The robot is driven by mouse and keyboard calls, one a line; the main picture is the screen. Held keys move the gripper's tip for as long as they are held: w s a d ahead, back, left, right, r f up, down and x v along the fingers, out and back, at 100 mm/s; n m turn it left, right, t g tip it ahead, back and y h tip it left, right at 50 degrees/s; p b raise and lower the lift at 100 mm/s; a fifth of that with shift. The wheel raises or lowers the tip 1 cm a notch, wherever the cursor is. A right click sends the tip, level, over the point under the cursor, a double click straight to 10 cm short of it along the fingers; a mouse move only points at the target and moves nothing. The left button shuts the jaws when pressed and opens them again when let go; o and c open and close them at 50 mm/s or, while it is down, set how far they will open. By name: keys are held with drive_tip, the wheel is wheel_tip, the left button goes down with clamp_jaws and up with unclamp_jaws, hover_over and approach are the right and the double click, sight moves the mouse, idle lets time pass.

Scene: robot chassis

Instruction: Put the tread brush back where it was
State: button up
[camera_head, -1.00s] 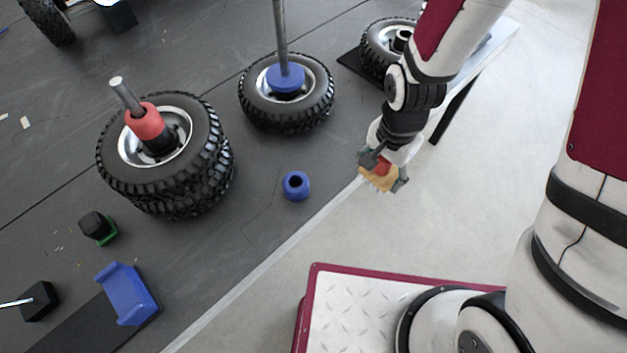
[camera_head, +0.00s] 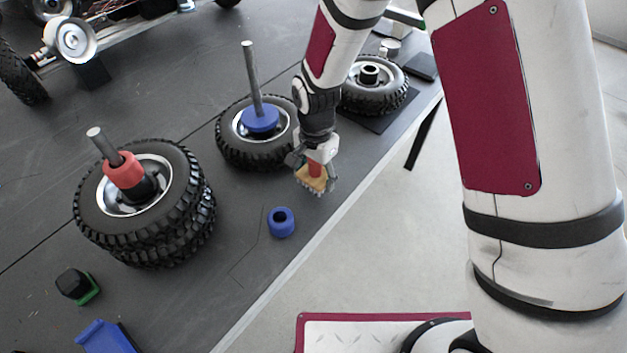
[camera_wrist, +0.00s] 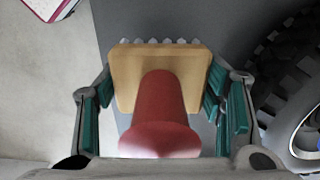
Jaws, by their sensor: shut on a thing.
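The tread brush (camera_head: 313,181) has a tan wooden block, a red handle and pale bristles. My gripper (camera_head: 316,172) is shut on it, above the table's front edge and right of the blue ring. In the wrist view the brush (camera_wrist: 160,62) sits between the teal finger pads of my gripper (camera_wrist: 160,115), with its red handle toward the camera and its bristles at the far side. Whether the bristles touch the table cannot be told.
A blue ring (camera_head: 281,222) lies on the dark table (camera_head: 225,270). A wheel with a blue-collared rod (camera_head: 260,122) stands behind my gripper. Stacked tyres (camera_head: 150,215) are at left, another wheel (camera_head: 372,85) at back right. A blue bracket (camera_head: 105,337) is at lower left.

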sight(314, 182)
drive_tip(key=shift+w+a+f, duration=0.2)
drive_tip(key=shift+w+a, duration=0.05)
drive_tip(key=shift+f, duration=1.6)
drive_tip(key=shift+f, duration=0.1)
drive_tip(key=o, duration=1.6)
drive_tip(key=shift+c, duration=0.2)
wheel_tip(314, 182, up, 12)
drive_tip(key=shift+r, duration=0.15)
